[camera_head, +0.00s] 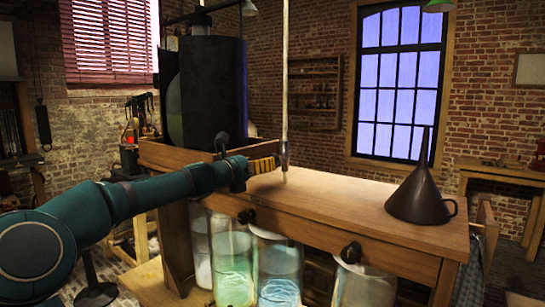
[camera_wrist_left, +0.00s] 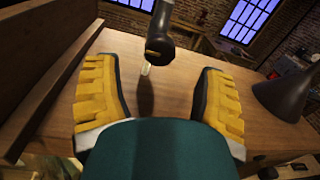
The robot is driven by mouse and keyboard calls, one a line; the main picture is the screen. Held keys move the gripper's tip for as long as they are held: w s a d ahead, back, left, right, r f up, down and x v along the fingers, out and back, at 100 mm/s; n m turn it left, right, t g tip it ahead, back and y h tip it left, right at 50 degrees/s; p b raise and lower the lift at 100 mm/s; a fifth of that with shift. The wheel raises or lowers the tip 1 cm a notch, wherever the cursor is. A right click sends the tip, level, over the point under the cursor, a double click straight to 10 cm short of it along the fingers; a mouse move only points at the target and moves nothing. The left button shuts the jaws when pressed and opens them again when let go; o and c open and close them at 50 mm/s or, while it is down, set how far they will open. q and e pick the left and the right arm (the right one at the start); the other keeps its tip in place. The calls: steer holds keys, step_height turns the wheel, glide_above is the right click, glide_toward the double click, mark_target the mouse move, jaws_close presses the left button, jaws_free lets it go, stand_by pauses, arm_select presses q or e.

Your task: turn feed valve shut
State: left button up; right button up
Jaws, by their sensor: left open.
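A thin vertical pipe (camera_head: 285,85) comes down over the wooden table and ends in a nozzle with a valve fitting (camera_head: 284,155) just above the tabletop. In the left wrist view the dark fitting (camera_wrist_left: 160,38) has a small brass-coloured part and a pale tip below it. My left gripper (camera_head: 276,163) reaches in from the left beside the fitting. In the left wrist view its yellow fingers (camera_wrist_left: 157,78) are spread wide, with nothing gripped; the fitting is ahead, between their lines. I cannot tell how far the valve is turned. My right gripper is not in view.
A dark funnel (camera_head: 425,195) stands at the right of the table (camera_head: 345,200). A large black cylinder (camera_head: 207,95) in a wooden frame stands behind my left arm. Glass jars (camera_head: 280,268) stand below the table. The tabletop between fitting and funnel is clear.

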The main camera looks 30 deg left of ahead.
arm_select(q)
steer(key=w, duration=0.1)
steer(key=w+p, duration=0.1)
steer(key=w, duration=0.1)
steer(key=w+p, duration=0.1)
steer(key=shift+w+d+r, duration=0.1)
steer(key=shift+w+d, duration=0.15)
steer(key=shift+d, duration=0.1)
steer(key=shift+w+d+p, duration=0.1)
steer(key=shift+w+p, duration=0.2)
steer(key=shift+w, duration=0.4)
jaws_close()
